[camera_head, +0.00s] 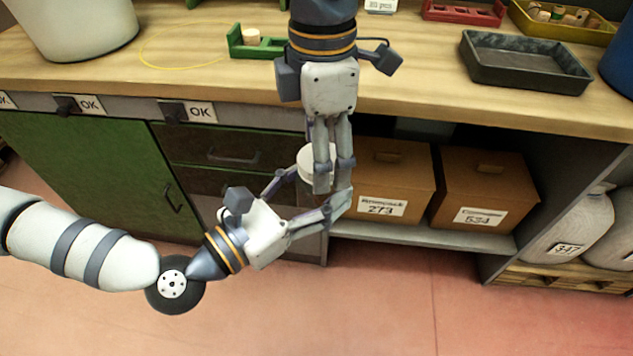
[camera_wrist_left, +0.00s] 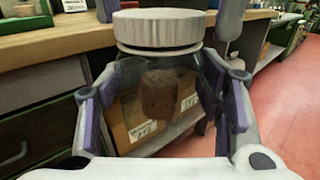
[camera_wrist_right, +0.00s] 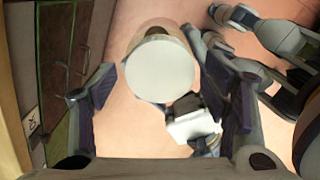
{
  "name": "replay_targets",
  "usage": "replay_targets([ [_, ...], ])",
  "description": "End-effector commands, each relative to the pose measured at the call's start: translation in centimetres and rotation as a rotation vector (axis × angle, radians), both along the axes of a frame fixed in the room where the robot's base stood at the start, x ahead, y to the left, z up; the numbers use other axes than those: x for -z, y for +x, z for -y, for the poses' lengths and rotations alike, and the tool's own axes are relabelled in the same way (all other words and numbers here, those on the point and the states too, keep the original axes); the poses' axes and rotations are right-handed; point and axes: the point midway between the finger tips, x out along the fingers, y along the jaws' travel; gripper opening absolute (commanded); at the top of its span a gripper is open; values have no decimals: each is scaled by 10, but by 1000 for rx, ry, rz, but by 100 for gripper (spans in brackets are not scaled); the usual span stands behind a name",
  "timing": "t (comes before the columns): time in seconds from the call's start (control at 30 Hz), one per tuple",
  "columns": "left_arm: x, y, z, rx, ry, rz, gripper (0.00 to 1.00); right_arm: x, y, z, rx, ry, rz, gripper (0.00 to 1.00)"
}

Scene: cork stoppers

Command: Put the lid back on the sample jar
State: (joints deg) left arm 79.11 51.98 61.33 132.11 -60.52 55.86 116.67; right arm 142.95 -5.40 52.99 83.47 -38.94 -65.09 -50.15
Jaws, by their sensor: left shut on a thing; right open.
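My left gripper (camera_head: 312,198) is shut on the glass sample jar and holds it upright in the air in front of the cabinet. In the left wrist view the clear jar (camera_wrist_left: 165,95) stands between the fingers with a brown cork-like piece inside. The white ribbed lid (camera_wrist_left: 158,28) sits level on the jar's mouth; I cannot tell how tightly. The lid (camera_head: 312,163) is partly hidden by right fingers in the head view. My right gripper (camera_head: 334,180) points down over the jar, open. In the right wrist view the lid (camera_wrist_right: 160,70) lies between its spread fingers, with gaps on both sides.
The bench top (camera_head: 420,80) carries a grey tray (camera_head: 525,62), a green rack (camera_head: 255,42) and a white bucket (camera_head: 80,25). Below are green cabinet doors (camera_head: 80,170) and a shelf with two brown boxes (camera_head: 390,170). Open floor (camera_head: 400,310) lies in front.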

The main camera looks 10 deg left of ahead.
Motion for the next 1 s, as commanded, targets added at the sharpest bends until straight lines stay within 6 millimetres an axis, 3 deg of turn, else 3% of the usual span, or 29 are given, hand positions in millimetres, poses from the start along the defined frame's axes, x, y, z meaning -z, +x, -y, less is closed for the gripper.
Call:
replay_targets([
  [0.23,-1,0,0,0,-1,2,0,0,0,0,0,-1,1,67],
  [0.43,-1,0,0,0,-1,2,0,0,0,0,0,0,1,21],
  [0.63,-1,0,0,0,-1,3,0,0,0,0,43,-2,2,18],
  [0.9,-1,0,0,0,-1,3,0,0,0,0,868,-7,13,18],
  [1.0,-1,0,0,0,-1,3,0,1,0,0,1011,-7,9,18],
])
